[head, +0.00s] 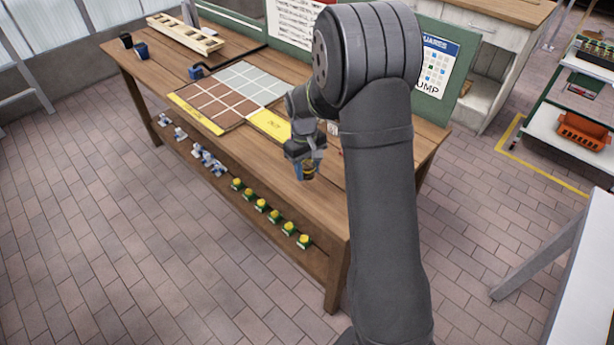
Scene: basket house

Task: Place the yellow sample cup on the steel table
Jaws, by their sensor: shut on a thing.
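My gripper (307,172) is at the middle of the view, by the front edge of the wooden workbench (325,232). A pale grey table (590,285), possibly the steel table, is cut off at the lower right edge. The part of its top in view is bare.
The bench holds a board with brown and grey squares (222,97), dark blue cups (141,50) and a wooden rack (185,33). Several yellow-topped items (261,205) stand on its lower shelf. Tiled floor lies open between bench and pale table. An orange crate (582,130) sits right.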

